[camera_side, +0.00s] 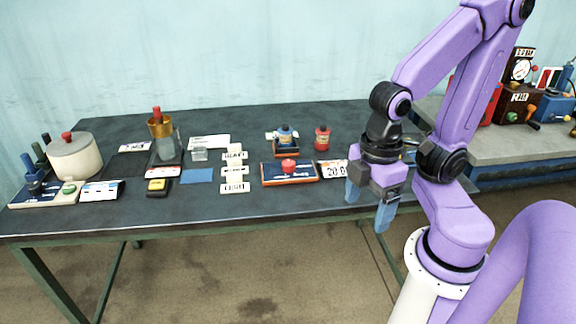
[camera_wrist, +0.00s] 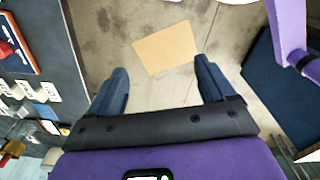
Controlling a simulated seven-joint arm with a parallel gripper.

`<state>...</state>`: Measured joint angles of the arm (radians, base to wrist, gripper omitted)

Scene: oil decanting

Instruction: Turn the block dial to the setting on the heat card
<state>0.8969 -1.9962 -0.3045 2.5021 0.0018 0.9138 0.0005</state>
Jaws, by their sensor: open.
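A blue and orange-edged block with a red dial (camera_side: 288,165) sits near the middle of the dark table. Part of it shows at the left edge of the wrist view (camera_wrist: 8,48). Several small white cards (camera_side: 235,171) stand left of it, and a white card with large dark digits (camera_side: 333,169) lies to its right. Their print is too small to read surely, so I cannot tell which is the heat card. My gripper (camera_side: 368,206) is open and empty, pointing down by the table's front right edge, right of the dial and apart from it. Floor shows between the fingers (camera_wrist: 160,68).
A cream pot (camera_side: 75,158), a glass vessel with amber top (camera_side: 163,140) and a yellow-black device (camera_side: 158,186) stand left. A grey side bench (camera_side: 475,152) is right. The table's front strip is clear.

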